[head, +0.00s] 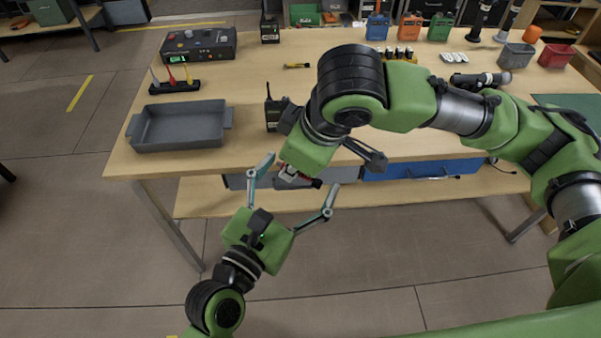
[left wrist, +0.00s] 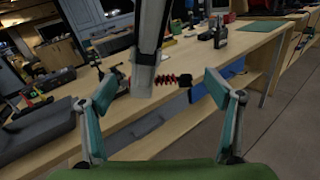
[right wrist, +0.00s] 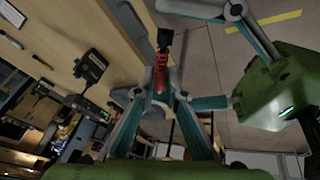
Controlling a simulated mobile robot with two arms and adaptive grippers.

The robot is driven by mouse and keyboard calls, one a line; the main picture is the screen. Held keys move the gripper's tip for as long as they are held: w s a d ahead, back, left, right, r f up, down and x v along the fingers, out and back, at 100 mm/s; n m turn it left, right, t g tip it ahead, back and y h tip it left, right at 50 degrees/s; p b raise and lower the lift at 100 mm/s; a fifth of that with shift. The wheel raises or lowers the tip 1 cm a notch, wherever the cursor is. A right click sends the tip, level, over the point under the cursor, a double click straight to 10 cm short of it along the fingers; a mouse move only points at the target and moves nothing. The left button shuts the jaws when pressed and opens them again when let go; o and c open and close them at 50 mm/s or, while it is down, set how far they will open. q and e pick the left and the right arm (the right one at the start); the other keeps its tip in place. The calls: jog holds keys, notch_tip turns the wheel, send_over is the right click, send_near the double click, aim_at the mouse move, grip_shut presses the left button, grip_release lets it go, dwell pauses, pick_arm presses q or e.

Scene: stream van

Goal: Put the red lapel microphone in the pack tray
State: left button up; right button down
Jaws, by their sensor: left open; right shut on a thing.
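The red lapel microphone shows in the right wrist view (right wrist: 161,72) as a red coiled piece with a black end. My right gripper (right wrist: 160,95) is shut on it, in the air off the table's front edge. In the left wrist view the microphone (left wrist: 172,80) lies crosswise between the fingers of my open left gripper (head: 300,176), with a gap to each finger. In the head view my right gripper mostly hides it. The pack tray, a grey open tray with side handles (head: 180,146), sits at the table's left front and looks empty.
A black walkie-talkie (head: 272,114) stands right of the tray. Behind the tray are a cable rack (head: 175,86) and a dark control box (head: 198,44). Blue drawers (head: 420,170) hang under the tabletop. Table between tray and walkie-talkie is clear.

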pick_arm(q)
jog(key=shift+w+d, duration=0.2)
jog(key=shift+w, duration=0.1)
jog(key=c, duration=1.2)
pick_arm(e)
jog(key=c, duration=2)
grip_release()
